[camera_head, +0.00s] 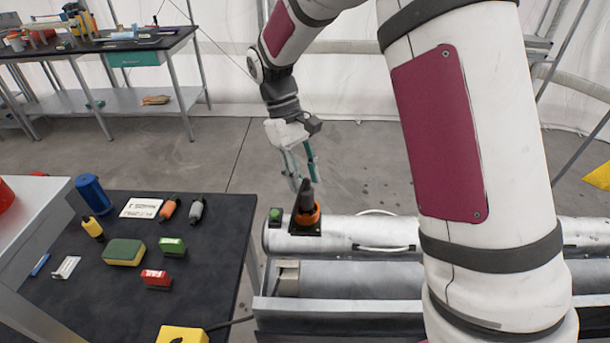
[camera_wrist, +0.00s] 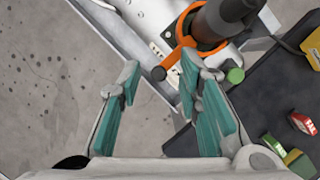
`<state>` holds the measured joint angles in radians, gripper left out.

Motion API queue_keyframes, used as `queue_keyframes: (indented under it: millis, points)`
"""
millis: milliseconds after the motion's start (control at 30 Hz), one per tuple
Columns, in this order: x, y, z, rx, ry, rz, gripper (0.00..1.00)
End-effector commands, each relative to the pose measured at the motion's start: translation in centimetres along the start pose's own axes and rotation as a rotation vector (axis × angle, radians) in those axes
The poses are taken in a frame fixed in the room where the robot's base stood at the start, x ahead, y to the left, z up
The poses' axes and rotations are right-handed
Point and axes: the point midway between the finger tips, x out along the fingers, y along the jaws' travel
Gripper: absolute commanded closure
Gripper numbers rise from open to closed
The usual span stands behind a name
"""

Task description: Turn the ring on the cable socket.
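The cable socket's orange ring (camera_head: 306,215) sits around the base of a dark upright plug (camera_head: 307,193), on a black plate on top of a white cylinder (camera_head: 342,232). The ring also shows at the top of the wrist view (camera_wrist: 176,48), with the dark plug (camera_wrist: 222,22) inside it. My gripper (camera_head: 303,185) is just behind and above the plug in the head view.
A green cap (camera_head: 275,214) stands left of the socket on the cylinder. Floor behind the cylinder is clear.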

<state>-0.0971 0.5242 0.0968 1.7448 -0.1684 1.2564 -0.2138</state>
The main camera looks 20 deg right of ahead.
Motion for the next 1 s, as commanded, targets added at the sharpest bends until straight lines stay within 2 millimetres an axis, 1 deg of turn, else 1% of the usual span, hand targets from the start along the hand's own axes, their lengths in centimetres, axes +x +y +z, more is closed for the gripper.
queue_keyframes:
  millis: [167,267,367,600,700,833,1000]
  points:
    - [-0.2,0.0,0.0,0.001,0.0,0.0,0.68]
    - [-1.0,0.1,-0.1,0.001,0.002,0.001,0.68]
    - [-2.6,0.1,-0.1,0.0,0.004,0.002,0.68]
    - [-7.5,0.0,-0.1,0.0,0.003,0.001,0.68]
    - [-9.3,0.0,-0.1,0.0,0.003,0.001,0.68]
    - [-10.9,0.0,-0.1,0.0,0.001,0.0,0.68]
    - [-11.9,0.0,0.0,0.0,0.001,0.0,0.68]
